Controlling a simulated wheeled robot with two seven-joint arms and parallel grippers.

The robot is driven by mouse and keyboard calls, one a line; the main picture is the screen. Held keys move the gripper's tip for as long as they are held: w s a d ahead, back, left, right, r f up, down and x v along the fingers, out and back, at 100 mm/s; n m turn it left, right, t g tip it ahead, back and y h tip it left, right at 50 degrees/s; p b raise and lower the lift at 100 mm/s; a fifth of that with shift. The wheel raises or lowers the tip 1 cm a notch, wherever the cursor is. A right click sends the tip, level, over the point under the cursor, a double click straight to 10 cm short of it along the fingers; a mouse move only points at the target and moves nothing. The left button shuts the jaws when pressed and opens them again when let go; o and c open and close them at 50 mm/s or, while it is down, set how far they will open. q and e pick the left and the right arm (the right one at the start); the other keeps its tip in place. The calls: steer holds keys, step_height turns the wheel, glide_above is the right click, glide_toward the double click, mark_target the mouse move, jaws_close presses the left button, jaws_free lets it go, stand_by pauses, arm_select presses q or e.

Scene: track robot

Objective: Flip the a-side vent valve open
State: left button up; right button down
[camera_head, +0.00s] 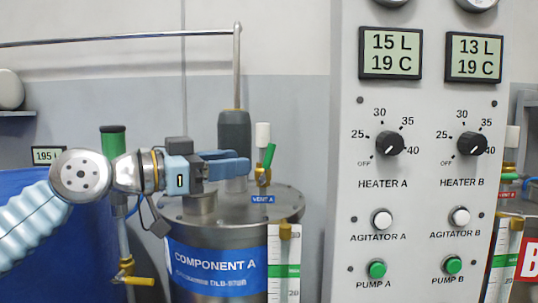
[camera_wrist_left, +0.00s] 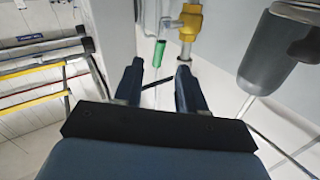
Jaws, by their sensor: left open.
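The a-side vent valve (camera_head: 262,178) is a small brass valve with a green handle (camera_head: 269,156) and a white cap above it. It stands on the metal lid of the Component A tank, by a blue "VENT A" label (camera_head: 263,199). The handle points up, tilted slightly right. My left gripper (camera_head: 248,166) is open, its blue fingers pointing right, just left of the valve. In the left wrist view, the green handle (camera_wrist_left: 159,52) and yellow brass body (camera_wrist_left: 190,20) lie just ahead of the open fingers (camera_wrist_left: 158,76), with the handle in line with the gap. My right gripper is not in view.
A dark grey cylinder (camera_head: 234,130) stands on the lid behind my gripper. A control panel (camera_head: 425,225) with displays, knobs and buttons rises to the right. A level gauge (camera_head: 284,262) fronts the tank. A blue drum (camera_head: 75,250) is at the left.

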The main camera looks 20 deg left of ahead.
mark_target(265, 159)
arm_select(q)
steer(key=p+x, duration=0.1)
steer(key=x, duration=0.7)
steer(key=shift+p, duration=0.35)
